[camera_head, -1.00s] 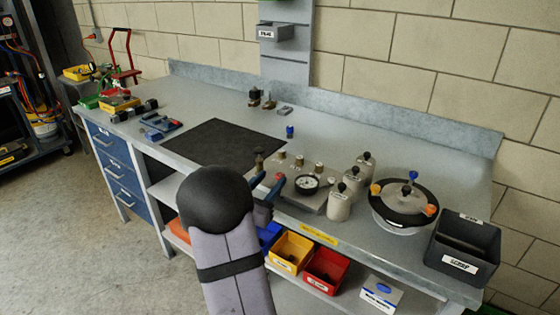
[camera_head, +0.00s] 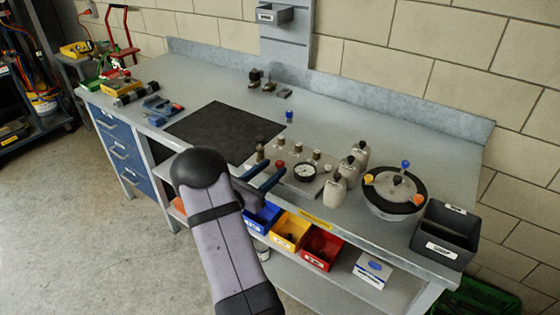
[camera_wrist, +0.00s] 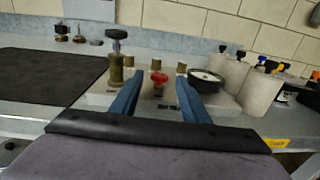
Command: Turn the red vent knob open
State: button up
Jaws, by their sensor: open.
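The red vent knob (camera_wrist: 158,78) stands on the light manifold block (camera_wrist: 103,98), with small brass fittings behind it. In the head view the knob (camera_head: 280,163) is a small red spot just beyond my fingertips. My gripper (camera_wrist: 160,84) is open, its two blue fingers pointing toward the block with the knob seen between them. I cannot tell whether either finger touches the knob. In the head view my gripper (camera_head: 274,168) hangs over the front edge of the bench by the block. Nothing is held.
A brass valve with a black knob (camera_wrist: 116,60) stands just left of my fingers. A round gauge (camera_wrist: 206,76) is close on the right, with pale bottles (camera_head: 336,192) beyond it. A black mat (camera_head: 222,132) lies left. Colored bins (camera_head: 289,232) sit below the bench edge.

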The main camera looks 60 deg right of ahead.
aim_at(278, 165)
jog(key=shift+s+d+p, duration=0.1)
jog(key=shift+d+p, duration=0.45)
jog(key=shift+d, duration=1.95)
grip_shut()
jog(key=c, duration=1.1)
grip_release()
jog(key=shift+s+n+t+b, duration=0.1)
jog(key=shift+n+t+b, duration=0.45)
jog(key=shift+t, duration=0.45)
jog(key=shift+o, duration=0.2)
jog(key=shift+n+t+b, duration=0.4)
jog(key=shift+n+t, duration=0.55)
jog(key=shift+t, duration=0.45)
jog(key=o, duration=1.1)
jog(key=shift+c, duration=0.2)
